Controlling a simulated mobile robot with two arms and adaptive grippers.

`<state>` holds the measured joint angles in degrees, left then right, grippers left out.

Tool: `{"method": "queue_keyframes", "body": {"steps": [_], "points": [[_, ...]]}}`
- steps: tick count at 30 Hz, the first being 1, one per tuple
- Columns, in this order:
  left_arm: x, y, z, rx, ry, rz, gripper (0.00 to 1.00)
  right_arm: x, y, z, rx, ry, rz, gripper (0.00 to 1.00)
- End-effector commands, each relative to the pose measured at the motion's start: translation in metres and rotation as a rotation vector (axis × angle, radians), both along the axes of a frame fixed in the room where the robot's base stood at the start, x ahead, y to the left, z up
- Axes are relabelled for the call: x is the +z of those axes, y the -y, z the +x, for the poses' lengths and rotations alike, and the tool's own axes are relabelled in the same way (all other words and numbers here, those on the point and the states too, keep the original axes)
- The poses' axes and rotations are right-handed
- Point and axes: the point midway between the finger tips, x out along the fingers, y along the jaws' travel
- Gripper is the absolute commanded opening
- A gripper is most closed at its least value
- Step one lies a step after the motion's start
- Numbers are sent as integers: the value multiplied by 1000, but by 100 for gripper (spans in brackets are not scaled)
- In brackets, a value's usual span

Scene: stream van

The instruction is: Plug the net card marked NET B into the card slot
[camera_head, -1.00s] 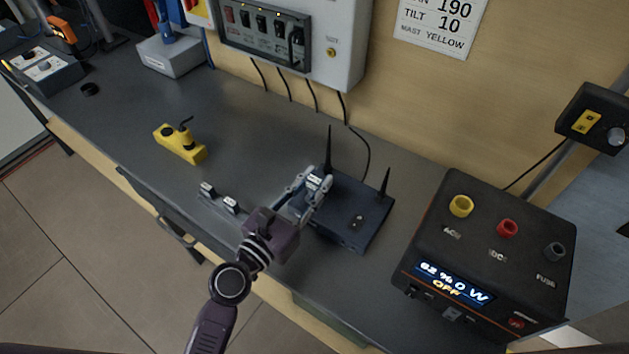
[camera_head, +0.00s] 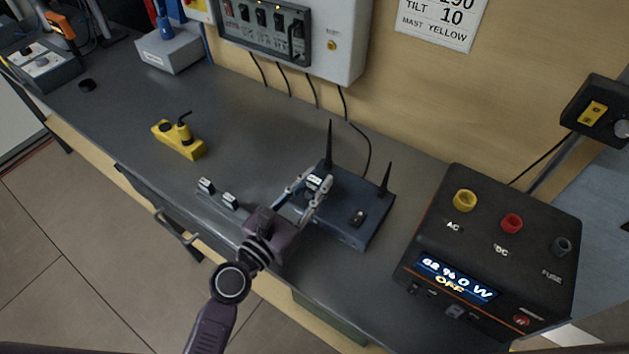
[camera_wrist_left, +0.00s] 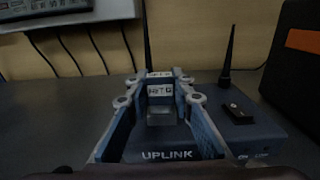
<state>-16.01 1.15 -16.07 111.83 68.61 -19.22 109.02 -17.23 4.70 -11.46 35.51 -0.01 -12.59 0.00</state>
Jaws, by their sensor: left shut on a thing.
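My left gripper (camera_head: 314,184) is shut on a small card (camera_head: 315,181) with a white label, at the left part of the dark blue UPLINK router (camera_head: 345,232). In the left wrist view the card (camera_wrist_left: 160,90) stands between the fingertips (camera_wrist_left: 158,82). Its label starts with NET; the last letter is unclear. The router (camera_wrist_left: 268,142) lies below and behind the fingers. The card slot is not visible, and I cannot tell whether the card is in it. My right gripper is not in view.
Two labelled cards (camera_head: 205,186) (camera_head: 230,201) stand in a holder left of my gripper. The router's two antennas (camera_head: 329,145) (camera_head: 385,179) rise at its back. A black power unit (camera_head: 490,240) stands to the right. A yellow device (camera_head: 180,141) lies to the left, with clear bench around it.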

Motion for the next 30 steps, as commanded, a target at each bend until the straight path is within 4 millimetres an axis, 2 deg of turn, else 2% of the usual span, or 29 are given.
{"method": "queue_keyframes", "body": {"steps": [13, 14, 18, 30], "points": [[-11, 0, 0, -1, 0, 0, 7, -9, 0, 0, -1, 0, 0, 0], [-10, 0, 0, -1, 0, 0, 25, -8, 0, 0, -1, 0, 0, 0], [-9, 0, 0, 0, 0, 0, 40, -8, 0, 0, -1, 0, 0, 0], [-11, -4, -6, -1, -2, 2, 42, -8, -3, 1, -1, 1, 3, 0]]}}
